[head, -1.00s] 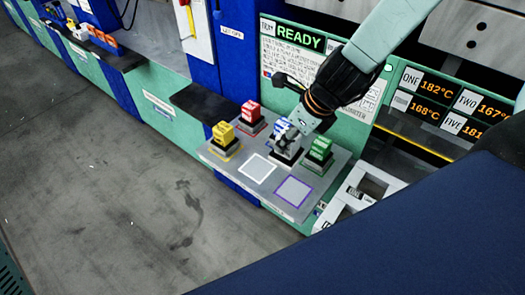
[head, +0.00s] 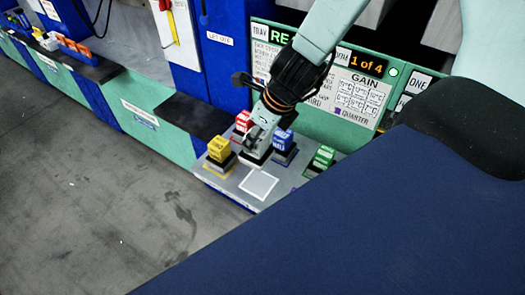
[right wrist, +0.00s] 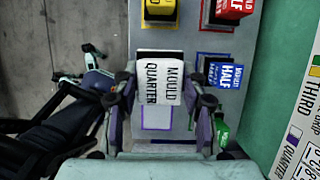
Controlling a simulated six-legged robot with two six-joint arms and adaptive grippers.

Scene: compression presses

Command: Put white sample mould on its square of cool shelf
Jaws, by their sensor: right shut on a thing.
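The white sample mould (right wrist: 160,82), lettered MOULD QUARTER, is between the fingers of my right gripper (right wrist: 160,98). In the head view my right gripper (head: 258,140) holds it over the grey cool shelf, mostly hidden by the fingers, its dark base just behind the white-outlined square (head: 258,184). That square looks bare. I cannot tell how high the mould is. The shelf (head: 222,187) also bears a yellow mould (head: 219,149), a red mould (head: 243,121), a blue mould (head: 284,140) and a green mould (head: 323,157).
The blue mould (right wrist: 226,75) and green mould (right wrist: 222,132) stand close to the right finger in the wrist view. A purple-outlined square (right wrist: 156,119) shows below the held mould. A green panel (head: 350,125) rises behind the shelf. Open floor (head: 130,215) lies to the left.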

